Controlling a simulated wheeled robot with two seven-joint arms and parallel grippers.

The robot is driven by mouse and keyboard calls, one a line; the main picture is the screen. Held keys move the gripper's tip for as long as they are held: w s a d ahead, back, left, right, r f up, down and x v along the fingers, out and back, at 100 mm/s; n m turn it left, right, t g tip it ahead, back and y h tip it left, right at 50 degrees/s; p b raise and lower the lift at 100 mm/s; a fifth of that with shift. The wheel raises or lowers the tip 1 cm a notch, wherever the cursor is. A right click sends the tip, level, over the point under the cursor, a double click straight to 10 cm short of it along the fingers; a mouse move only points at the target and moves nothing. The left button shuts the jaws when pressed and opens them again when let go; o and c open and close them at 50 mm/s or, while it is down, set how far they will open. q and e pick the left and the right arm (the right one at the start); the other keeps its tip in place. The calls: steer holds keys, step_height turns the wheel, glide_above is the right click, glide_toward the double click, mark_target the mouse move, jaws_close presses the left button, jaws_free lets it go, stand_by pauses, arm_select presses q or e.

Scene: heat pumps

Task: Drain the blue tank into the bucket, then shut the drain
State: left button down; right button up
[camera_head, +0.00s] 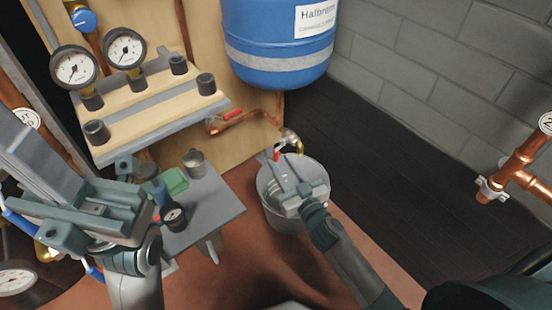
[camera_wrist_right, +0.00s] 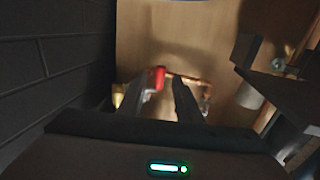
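The blue tank (camera_head: 278,55) hangs at the top centre, a copper pipe running down from it. Below is a brass drain valve (camera_head: 291,143) with a small red handle (camera_head: 277,154). The grey bucket (camera_head: 291,218) stands on the floor under it. My right gripper (camera_head: 283,168) is over the bucket, its fingers pointing at the valve. In the right wrist view its fingers are apart, and the red handle (camera_wrist_right: 159,77) shows between or just beyond their tips; contact is unclear. My left gripper (camera_head: 85,212) is at the left, away from the valve; its finger opening is unclear.
A small grey table (camera_head: 220,210) left of the bucket holds a metal cup (camera_head: 195,162), a green cloth (camera_head: 172,182) and a gauge (camera_head: 173,216). Another red-handled valve (camera_head: 232,114) sits on the copper pipe. Copper pipes (camera_head: 515,170) stick out at the right.

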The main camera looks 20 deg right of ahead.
mark_target(277, 158)
steer(key=shift+w+a+b, duration=0.15)
steer(key=shift+w+b, duration=0.05)
steer(key=shift+w, duration=0.85)
steer(key=shift+w+a+b, duration=0.15)
steer(key=shift+w+b, duration=0.05)
steer(key=shift+w, duration=0.85)
jaws_close()
